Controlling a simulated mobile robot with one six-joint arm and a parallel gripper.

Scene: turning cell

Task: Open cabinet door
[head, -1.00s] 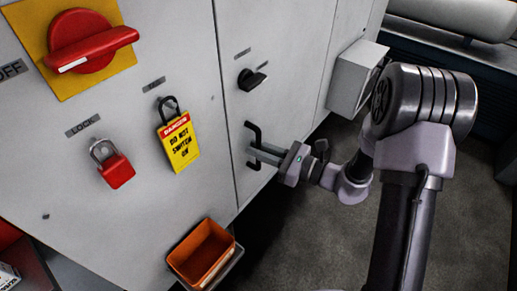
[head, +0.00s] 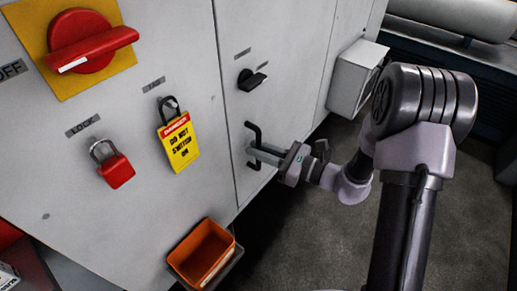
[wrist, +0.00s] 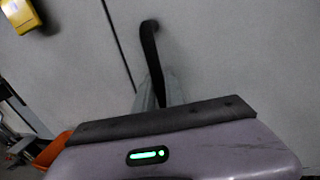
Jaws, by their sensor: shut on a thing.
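The grey cabinet door (head: 290,75) stands closed, as far as I can see, flush with the panel to its left. Its black bar handle (head: 252,131) is upright near the door's left edge. My gripper (head: 257,152) is shut on the handle at about its middle. In the wrist view the top of the handle (wrist: 149,45) rises beyond my gripper (wrist: 158,92), whose body hides the lower part.
On the left panel are a red rotary switch (head: 85,42) on a yellow plate, a red padlock (head: 116,170) and a yellow danger tag (head: 178,142). An orange bin (head: 203,254) juts out below. A grey box (head: 353,78) sticks out at right. Floor right of the bin is clear.

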